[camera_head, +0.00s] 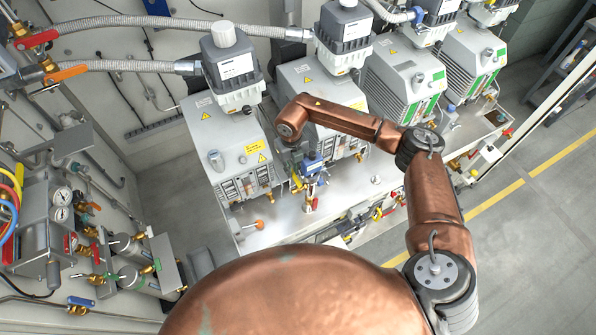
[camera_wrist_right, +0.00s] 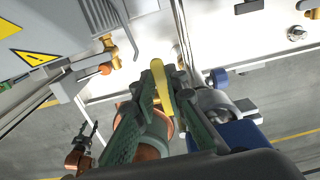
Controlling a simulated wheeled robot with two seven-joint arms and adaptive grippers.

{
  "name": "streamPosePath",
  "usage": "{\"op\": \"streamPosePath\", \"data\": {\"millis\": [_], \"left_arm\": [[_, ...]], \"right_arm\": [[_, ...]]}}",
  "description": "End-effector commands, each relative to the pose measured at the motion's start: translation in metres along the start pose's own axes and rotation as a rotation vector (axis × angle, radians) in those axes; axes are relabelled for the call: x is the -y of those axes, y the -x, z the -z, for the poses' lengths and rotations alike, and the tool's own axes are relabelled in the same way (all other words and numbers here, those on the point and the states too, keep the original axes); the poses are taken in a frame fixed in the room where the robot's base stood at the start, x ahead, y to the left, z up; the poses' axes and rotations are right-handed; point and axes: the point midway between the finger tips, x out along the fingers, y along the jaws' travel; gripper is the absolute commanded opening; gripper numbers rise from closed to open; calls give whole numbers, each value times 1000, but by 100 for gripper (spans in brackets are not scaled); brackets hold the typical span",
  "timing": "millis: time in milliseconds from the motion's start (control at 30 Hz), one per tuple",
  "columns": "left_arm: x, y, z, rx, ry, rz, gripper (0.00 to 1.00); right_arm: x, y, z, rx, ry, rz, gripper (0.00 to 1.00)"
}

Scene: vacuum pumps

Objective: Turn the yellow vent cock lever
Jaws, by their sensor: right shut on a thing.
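The yellow vent cock lever (camera_wrist_right: 160,88) stands between the two dark green fingers of my right gripper (camera_wrist_right: 160,92) in the wrist view. The fingers are closed on it from both sides, and its outer end shows between the tips. In the head view my right gripper (camera_head: 309,172) is at the front of the second pump (camera_head: 318,92), low beside its lower corner. A small yellow piece (camera_head: 297,182) shows there, but the lever's angle is hard to tell. The cock's body is mostly hidden by the fingers.
Several grey pumps stand in a row on a metal bench (camera_head: 262,243). An orange-tipped valve (camera_head: 259,225) is on the bench front, left of the gripper. A pipe panel with gauges (camera_head: 62,205) fills the left.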

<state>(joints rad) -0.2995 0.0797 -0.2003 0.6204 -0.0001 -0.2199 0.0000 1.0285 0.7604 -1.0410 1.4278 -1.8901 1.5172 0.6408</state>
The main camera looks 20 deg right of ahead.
Motion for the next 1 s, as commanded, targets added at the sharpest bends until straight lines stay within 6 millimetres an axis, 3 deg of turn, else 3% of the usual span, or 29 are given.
{"op": "streamPosePath", "data": {"millis": [367,400,633,1000], "left_arm": [[0,0,-4,5,1,0,40],[0,0,-4,5,1,0,40],[0,0,-4,5,1,0,40],[2,0,-1,0,1,2,40]], "right_arm": [[0,1,-2,3,-11,0,0],[0,1,-2,2,-12,0,13],[0,1,-1,1,-9,-1,29],[-1,5,-1,2,-6,-1,30]]}}
